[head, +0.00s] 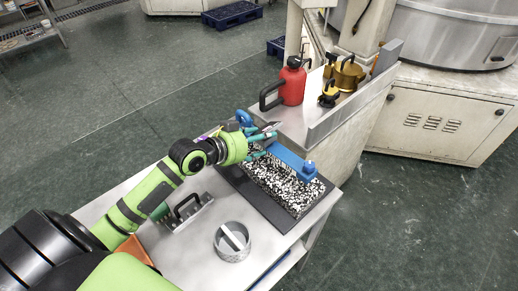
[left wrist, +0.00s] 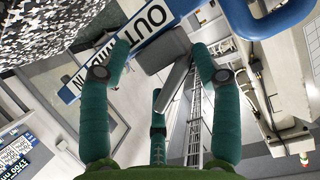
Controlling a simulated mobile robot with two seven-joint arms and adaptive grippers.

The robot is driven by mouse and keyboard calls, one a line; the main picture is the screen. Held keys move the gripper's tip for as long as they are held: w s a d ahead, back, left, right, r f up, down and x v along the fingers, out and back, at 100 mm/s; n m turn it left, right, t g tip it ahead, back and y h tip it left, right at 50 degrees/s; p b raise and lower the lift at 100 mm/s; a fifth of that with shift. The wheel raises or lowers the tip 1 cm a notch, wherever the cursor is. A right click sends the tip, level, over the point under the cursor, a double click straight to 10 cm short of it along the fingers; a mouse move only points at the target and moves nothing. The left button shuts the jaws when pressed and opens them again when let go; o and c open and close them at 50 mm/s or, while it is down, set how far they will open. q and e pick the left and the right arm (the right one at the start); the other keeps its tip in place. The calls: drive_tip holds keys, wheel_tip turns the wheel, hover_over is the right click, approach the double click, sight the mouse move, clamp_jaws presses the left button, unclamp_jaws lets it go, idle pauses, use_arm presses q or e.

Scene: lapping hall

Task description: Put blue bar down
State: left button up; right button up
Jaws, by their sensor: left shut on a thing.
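The blue bar (head: 290,158) runs diagonally over a speckled black-and-white block (head: 284,185). It has a blue loop (head: 243,118) at its far left end and a blue knob (head: 309,168) at its near right end. My left gripper (head: 264,141) is shut on the bar near its left part and hides some of it. In the left wrist view the fingers (left wrist: 160,48) flank a grey piece and a white, blue-edged face with lettering (left wrist: 110,62); a blue loop (left wrist: 270,20) shows at top right. I cannot tell whether the bar touches the block. My right gripper is out of view.
The block lies on a dark plate (head: 230,174) on a metal table (head: 187,248). A grey ring-shaped dish (head: 232,254) and a rack with a black handle (head: 184,213) stand nearby. A raised shelf behind holds a red can (head: 292,83) and brass pieces (head: 347,76).

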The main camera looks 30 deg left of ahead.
sight(262, 149)
use_arm(q)
drive_tip(key=shift+f, duration=1.95)
drive_tip(key=o, duration=1.7)
drive_tip(key=shift+s+f, duration=0.1)
drive_tip(key=shift+f, duration=0.05)
drive_tip(key=b+v, duration=0.1)
drive_tip(key=v, duration=1.1)
